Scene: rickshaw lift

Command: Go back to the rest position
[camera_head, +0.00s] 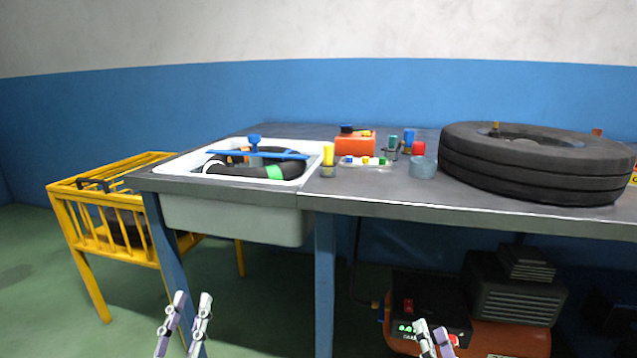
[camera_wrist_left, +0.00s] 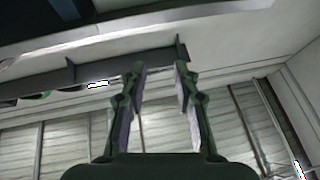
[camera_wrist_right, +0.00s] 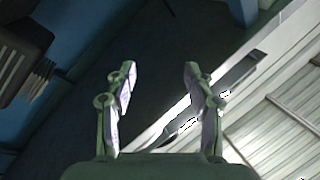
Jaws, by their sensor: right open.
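My left gripper (camera_head: 187,310) is low at the bottom left of the head view, in front of the workbench and below its top. Its two fingers stand apart, with nothing between them in the left wrist view (camera_wrist_left: 160,90). My right gripper (camera_head: 433,338) is low at the bottom, right of centre, in front of the compressor under the bench. Its fingers are apart and empty in the right wrist view (camera_wrist_right: 160,95). Neither gripper visibly touches anything.
A workbench (camera_head: 400,203) holds a sink (camera_head: 235,218) with a tyre inside, small tools and a large black tyre (camera_head: 540,165). A compressor (camera_head: 505,340) sits underneath. Green floor (camera_head: 40,290) is clear at lower left.

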